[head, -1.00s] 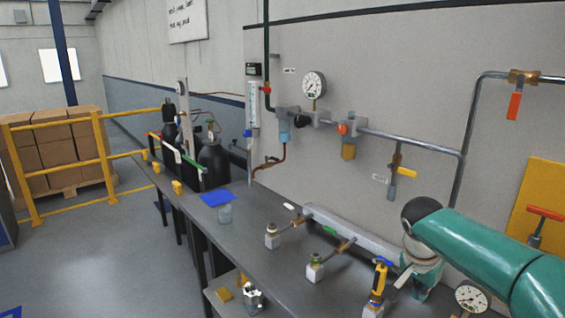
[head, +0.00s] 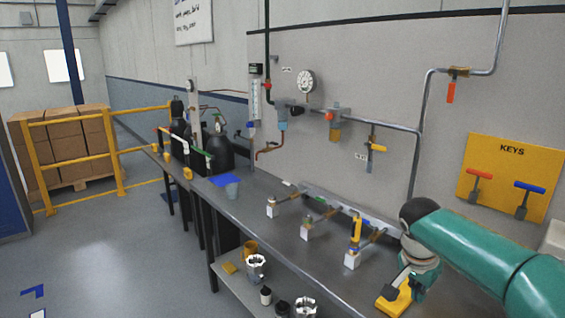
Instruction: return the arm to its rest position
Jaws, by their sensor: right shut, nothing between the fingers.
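My right arm (head: 480,245), teal with a dark grey joint cap, comes in from the right edge over the bench. Its right gripper (head: 396,286) points down and left over the bench top, shut with nothing in it. A yellow piece (head: 394,303) lies just below the fingers; I cannot tell whether they touch it. My left gripper is not in view.
The dark bench (head: 280,238) carries several valve blocks on a manifold and a blue mat (head: 224,181). Metal housings (head: 257,266) stand on the shelf below. Wall pipes and a yellow KEYS board (head: 510,178) are behind.

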